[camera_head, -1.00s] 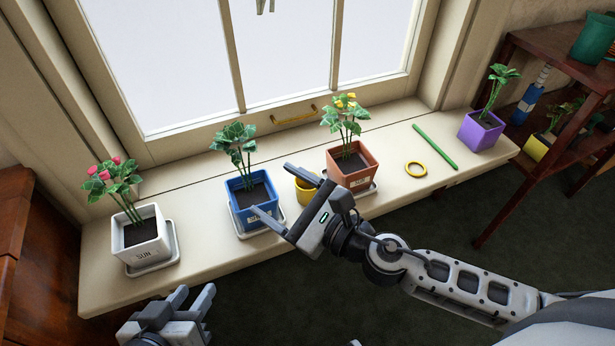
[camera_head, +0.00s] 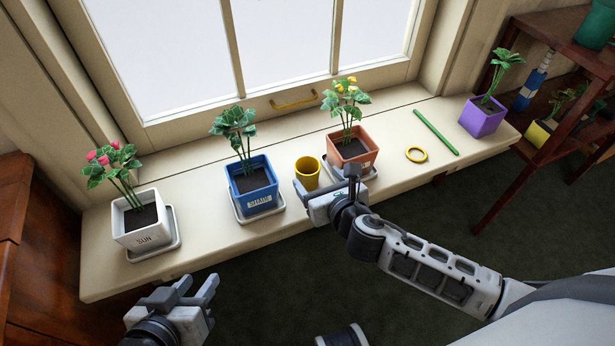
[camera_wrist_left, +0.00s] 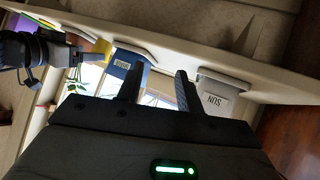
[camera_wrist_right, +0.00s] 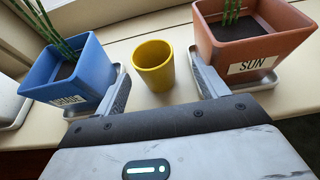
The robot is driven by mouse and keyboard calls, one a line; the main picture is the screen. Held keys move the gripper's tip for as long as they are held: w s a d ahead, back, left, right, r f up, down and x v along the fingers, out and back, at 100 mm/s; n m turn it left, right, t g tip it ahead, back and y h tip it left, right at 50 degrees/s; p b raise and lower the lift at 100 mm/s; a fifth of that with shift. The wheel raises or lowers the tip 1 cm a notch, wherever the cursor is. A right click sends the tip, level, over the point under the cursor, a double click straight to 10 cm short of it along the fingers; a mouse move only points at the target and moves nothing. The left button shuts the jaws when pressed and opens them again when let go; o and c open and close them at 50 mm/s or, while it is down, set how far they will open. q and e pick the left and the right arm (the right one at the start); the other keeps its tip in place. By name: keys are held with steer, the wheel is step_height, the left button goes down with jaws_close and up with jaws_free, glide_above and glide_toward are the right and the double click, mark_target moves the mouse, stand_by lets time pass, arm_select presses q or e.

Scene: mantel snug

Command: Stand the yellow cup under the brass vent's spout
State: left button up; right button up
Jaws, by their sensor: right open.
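The yellow cup (camera_head: 307,173) stands upright on the window sill between the blue pot and the terracotta pot. My right gripper (camera_head: 326,183) is open and empty at the sill's front side, just right of the cup in the head view. In the right wrist view the cup (camera_wrist_right: 153,66) appears between the two spread fingers, a little beyond them, with no finger visibly touching it. My left gripper (camera_head: 196,285) is open and empty in front of the sill, toward the left. I cannot make out a brass vent or its spout in any view.
A white pot (camera_head: 141,222), the blue pot (camera_head: 254,193), the terracotta pot (camera_head: 353,152) and a purple pot (camera_head: 481,118) hold plants on the sill. A wooden shelf (camera_head: 555,100) stands at right.

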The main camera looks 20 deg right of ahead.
mark_target(312, 178)
steer(key=shift+w+a+f, duration=0.1)
steer(key=shift+w+f, duration=0.05)
steer(key=shift+w, duration=0.1)
steer(key=x, duration=0.1)
steer(key=b+x, duration=0.2)
steer(key=shift+w+a+f, duration=0.2)
steer(key=shift+a+f, duration=0.15)
steer(key=shift+w+f, duration=0.1)
steer(key=shift+w, duration=0.4)
arm_select(q)
steer(key=shift+w+d+r+t+h, duration=0.1)
steer(key=shift+d+r+t+h, duration=0.25)
steer(key=shift+r+t, duration=0.3)
arm_select(e)
steer(key=c, duration=1.1)
